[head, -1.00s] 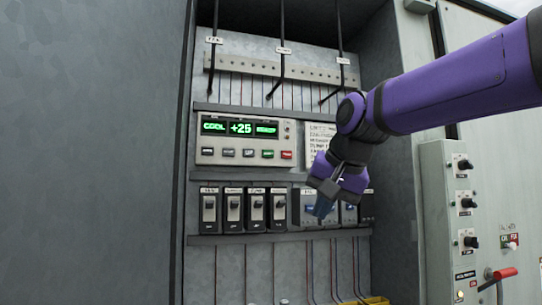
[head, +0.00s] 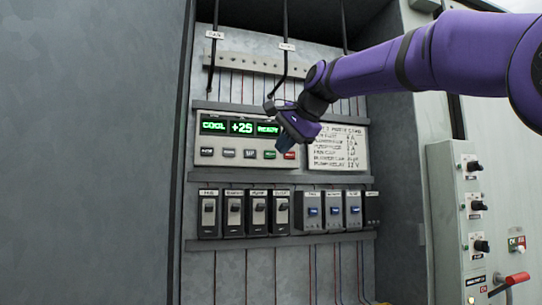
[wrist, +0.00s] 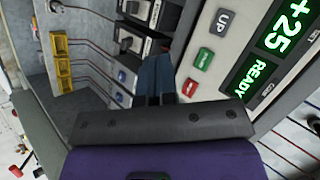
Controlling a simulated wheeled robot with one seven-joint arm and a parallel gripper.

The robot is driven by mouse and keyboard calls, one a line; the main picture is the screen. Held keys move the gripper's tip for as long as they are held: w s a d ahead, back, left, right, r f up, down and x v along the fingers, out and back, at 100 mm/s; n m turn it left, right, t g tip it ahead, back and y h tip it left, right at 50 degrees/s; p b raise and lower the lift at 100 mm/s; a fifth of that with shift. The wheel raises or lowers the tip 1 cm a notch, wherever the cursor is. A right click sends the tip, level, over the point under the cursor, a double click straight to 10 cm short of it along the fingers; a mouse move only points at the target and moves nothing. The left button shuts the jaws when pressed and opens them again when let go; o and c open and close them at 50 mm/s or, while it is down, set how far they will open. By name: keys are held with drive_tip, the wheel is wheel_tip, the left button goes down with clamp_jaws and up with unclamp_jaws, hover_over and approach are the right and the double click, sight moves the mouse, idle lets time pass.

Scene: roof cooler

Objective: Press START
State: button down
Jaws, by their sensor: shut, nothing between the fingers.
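The control panel (head: 215,137) has a green-lit display (head: 240,127) reading COOL, +25 and READY. Below it is a row of dark buttons, then a green button (head: 269,155) and a red button (head: 289,155) at the right end. The green button also shows in the wrist view (wrist: 204,59), its label too small to read, with the red button (wrist: 190,88) beside it and a dark UP button (wrist: 223,20) beyond. My gripper (head: 285,146) is shut and empty, in front of the panel's right end near these two buttons. In the wrist view its blue fingers (wrist: 154,70) appear left of them; contact cannot be told.
Black breakers (head: 232,212) and blue-switched breakers (head: 333,211) sit in a row below the panel. A printed card (head: 338,148) is at its right. A knob box with a red handle (head: 517,277) stands at the right.

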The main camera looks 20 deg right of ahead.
sight(270, 154)
drive_tip(key=shift+w, duration=0.1)
drive_tip(key=w, duration=0.8)
drive_tip(key=shift+w, duration=0.3)
drive_tip(key=shift+w, duration=0.15)
idle(1.9)
drive_tip(key=shift+w, duration=0.3)
